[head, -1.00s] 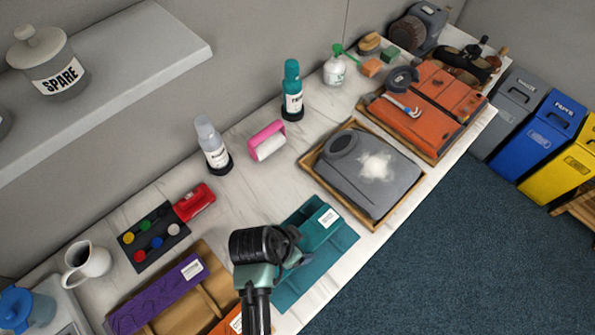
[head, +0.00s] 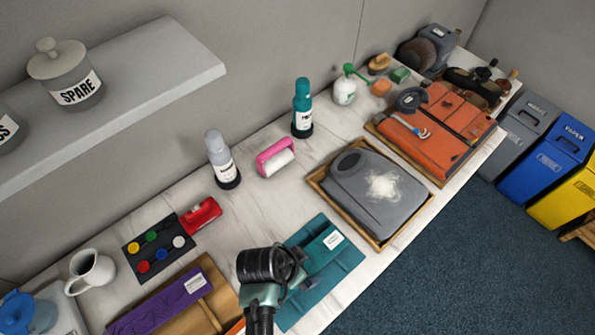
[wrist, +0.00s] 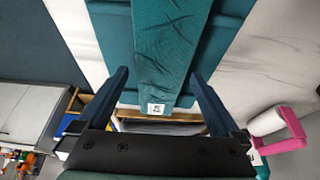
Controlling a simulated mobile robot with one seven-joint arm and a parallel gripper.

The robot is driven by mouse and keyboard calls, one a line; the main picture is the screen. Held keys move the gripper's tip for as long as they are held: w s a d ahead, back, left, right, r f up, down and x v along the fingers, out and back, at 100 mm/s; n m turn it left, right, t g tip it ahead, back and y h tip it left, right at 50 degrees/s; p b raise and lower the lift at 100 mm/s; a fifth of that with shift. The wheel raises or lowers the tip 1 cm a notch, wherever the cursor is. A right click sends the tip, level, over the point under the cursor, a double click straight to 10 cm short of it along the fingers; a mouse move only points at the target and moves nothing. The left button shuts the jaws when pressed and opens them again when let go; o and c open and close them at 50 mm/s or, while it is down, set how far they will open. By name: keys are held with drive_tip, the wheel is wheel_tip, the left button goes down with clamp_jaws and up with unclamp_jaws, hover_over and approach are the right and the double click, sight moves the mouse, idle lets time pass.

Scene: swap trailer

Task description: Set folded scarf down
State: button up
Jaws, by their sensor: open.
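A teal folded scarf (wrist: 170,45) with a white tag lies lengthwise on a wider flat teal base (wrist: 112,50) in the wrist view. In the head view the scarf (head: 322,246) lies on the teal base (head: 345,262) near the counter's front edge, partly hidden by my arm. My gripper (wrist: 160,88) is open, one finger on each side of the scarf's tagged part. Whether the fingers touch its sides I cannot tell. A purple folded scarf (head: 170,303) with a tag lies in a wooden tray (head: 215,300) left of my gripper.
A grey case (head: 365,190) in a wooden tray stands right of the teal base, with an orange case (head: 435,130) beyond. A pink roller (head: 275,158), grey bottle (head: 222,162), teal bottle (head: 302,108), red-handled item (head: 201,215) and paint palette (head: 155,248) stand behind. Bare counter lies between.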

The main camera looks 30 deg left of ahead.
drive_tip(key=v, duration=1.2)
drive_tip(key=w+a+r+n+t+y, duration=0.1)
drive_tip(key=w+r+t+y, duration=0.15)
drive_tip(key=w+r, duration=0.5)
drive_tip(key=w+a+r+t+y, duration=0.1)
drive_tip(key=w+r+t, duration=0.3)
drive_tip(key=w+r, duration=0.4)
drive_tip(key=w+d+r+t, duration=0.2)
drive_tip(key=r+t, duration=0.1)
drive_tip(key=r, duration=0.5)
drive_tip(key=w+d+r+t, duration=0.1)
drive_tip(key=w+r+t, duration=0.1)
drive_tip(key=r, duration=0.7)
drive_tip(key=s+d+r+n+t, duration=0.1)
drive_tip(key=s+d+r+t, duration=0.2)
drive_tip(key=r, duration=0.7)
drive_tip(key=s+d+r+n+t+h, duration=0.1)
drive_tip(key=s+d+r+t, duration=0.2)
drive_tip(key=r, duration=0.7)
drive_tip(key=s+d+r+n+t+h, duration=0.1)
drive_tip(key=s+d+r+t, duration=0.2)
drive_tip(key=r, duration=0.7)
drive_tip(key=d+t, duration=0.2)
drive_tip(key=shift+s+d+r+t, duration=0.3)
drive_tip(key=shift+s+d+t, duration=0.05)
drive_tip(key=shift+f+b, duration=0.1)
drive_tip(key=shift+b, duration=0.2)
